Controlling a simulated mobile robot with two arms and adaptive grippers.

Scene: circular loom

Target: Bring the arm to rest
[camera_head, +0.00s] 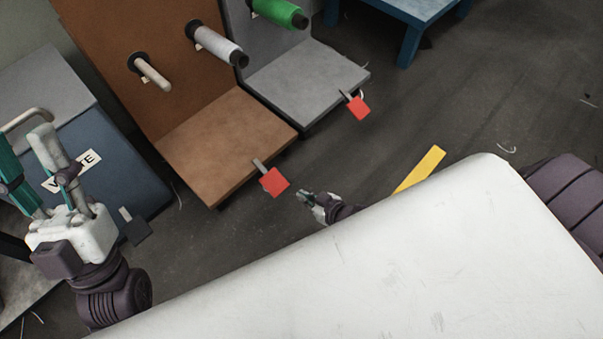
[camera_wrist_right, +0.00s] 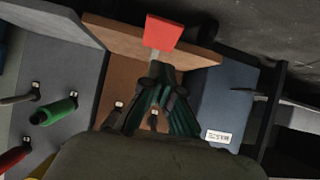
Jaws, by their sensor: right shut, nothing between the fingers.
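My right gripper (camera_head: 309,197) shows small in the head view, just above the edge of a large white surface. It is beside the red tag (camera_head: 274,182) on the front edge of the brown stand (camera_head: 225,132), apart from it. In the right wrist view its dark green fingers (camera_wrist_right: 163,88) are shut together and empty, over the brown stand (camera_wrist_right: 118,77), with the red tag (camera_wrist_right: 163,32) above them. My left gripper is large at the left of the head view, in front of the blue box (camera_head: 105,145).
The brown stand carries a pale peg (camera_head: 152,72) and a white spool (camera_head: 218,46). A grey stand (camera_head: 305,80) with a green spool (camera_head: 278,12) is beside it, with another red tag (camera_head: 358,108). A blue table (camera_head: 410,12) stands behind. Dark floor is open at right.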

